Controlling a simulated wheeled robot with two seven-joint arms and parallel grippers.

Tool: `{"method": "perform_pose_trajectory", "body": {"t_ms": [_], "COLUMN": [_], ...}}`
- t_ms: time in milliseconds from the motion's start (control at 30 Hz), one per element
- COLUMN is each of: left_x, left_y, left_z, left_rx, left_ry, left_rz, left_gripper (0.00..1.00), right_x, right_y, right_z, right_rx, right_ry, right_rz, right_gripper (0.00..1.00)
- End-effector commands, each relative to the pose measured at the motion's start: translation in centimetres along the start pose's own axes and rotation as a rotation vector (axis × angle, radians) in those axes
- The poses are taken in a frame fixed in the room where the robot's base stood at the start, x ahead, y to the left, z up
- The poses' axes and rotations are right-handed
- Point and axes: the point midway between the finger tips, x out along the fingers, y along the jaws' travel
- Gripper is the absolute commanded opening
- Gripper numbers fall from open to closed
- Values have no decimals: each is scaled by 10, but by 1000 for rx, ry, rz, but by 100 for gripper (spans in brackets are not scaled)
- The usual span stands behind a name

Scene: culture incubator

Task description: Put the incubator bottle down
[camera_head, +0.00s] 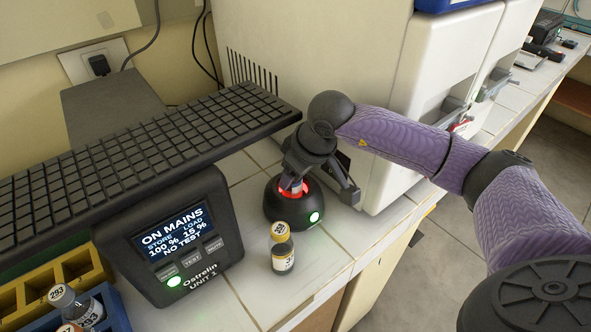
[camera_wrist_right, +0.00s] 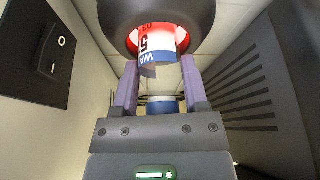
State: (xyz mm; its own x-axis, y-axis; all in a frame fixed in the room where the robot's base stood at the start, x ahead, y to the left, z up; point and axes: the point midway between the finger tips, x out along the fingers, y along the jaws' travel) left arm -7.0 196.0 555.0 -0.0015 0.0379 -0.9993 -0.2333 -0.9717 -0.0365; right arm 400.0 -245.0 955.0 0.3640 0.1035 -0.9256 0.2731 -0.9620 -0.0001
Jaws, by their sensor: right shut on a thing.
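The bottle (camera_wrist_right: 158,45), with a white and blue printed label, sits in the red-lit opening of a round black device (camera_head: 291,214). In the wrist view, the device's dark body (camera_wrist_right: 150,12) surrounds one end of the bottle, and the other end sticks out. My right gripper (camera_head: 293,184) is right above the device and shut on the bottle; its fingers lie on either side of it in the wrist view (camera_wrist_right: 159,62). In the head view, the gripper hides most of the bottle. My left gripper is not in view.
A small yellow-capped bottle (camera_head: 283,250) stands on the tiles in front of the device. A black power unit (camera_head: 190,240) and a keyboard-like black grid (camera_head: 140,140) are at left. A white cabinet (camera_head: 430,90) stands behind.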

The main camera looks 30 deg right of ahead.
Motion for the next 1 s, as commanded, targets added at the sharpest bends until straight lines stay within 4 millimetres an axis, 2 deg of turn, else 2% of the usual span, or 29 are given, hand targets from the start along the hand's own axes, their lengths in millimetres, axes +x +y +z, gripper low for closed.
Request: {"method": "perform_pose_trajectory", "body": {"t_ms": [300,333,467,767,900,1000], "left_x": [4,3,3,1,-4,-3], "left_y": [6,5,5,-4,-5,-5], "left_z": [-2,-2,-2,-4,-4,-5], "left_rx": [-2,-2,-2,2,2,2], "left_ry": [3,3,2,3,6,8], "left_rz": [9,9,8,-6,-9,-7], "left_gripper": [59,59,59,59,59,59], "right_x": [4,2,2,0,-17,-23], "right_y": [0,0,0,0,1,2], "right_z": [1,1,1,0,-1,26], "right_rx": [1,1,1,1,1,-1], "right_ry": [3,3,3,4,6,-2], "right_rz": [1,1,1,1,3,6], "right_gripper": [0,63,91,92,92,92]}}
